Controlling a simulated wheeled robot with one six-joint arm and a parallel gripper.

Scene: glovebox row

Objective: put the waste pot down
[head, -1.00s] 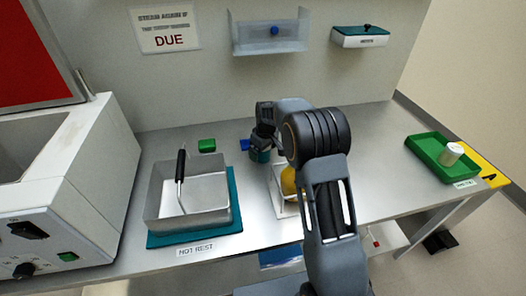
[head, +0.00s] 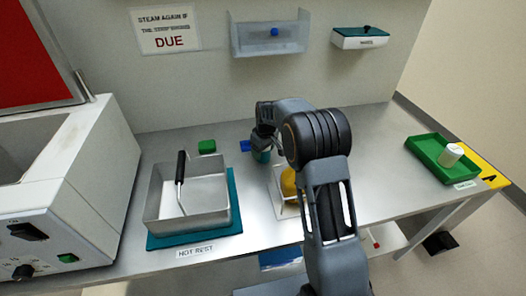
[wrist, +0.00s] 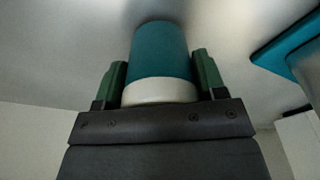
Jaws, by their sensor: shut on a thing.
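The waste pot (wrist: 158,55) is a teal cylinder with a pale band at the end nearest the wrist camera. My gripper (wrist: 155,80) is shut on it, with a green finger on each side. In the head view the pot (head: 261,156) is a small teal shape under my gripper (head: 262,142), at the middle of the steel bench. My arm hides part of it. I cannot tell whether its base touches the bench.
Left of the gripper, a metal basket (head: 190,212) with a black handle stands on a teal mat (head: 236,190). Green (head: 207,146) and blue (head: 245,146) blocks lie behind. A clear tray (head: 277,181) with a yellow thing is in front. A green tray (head: 426,146) is right.

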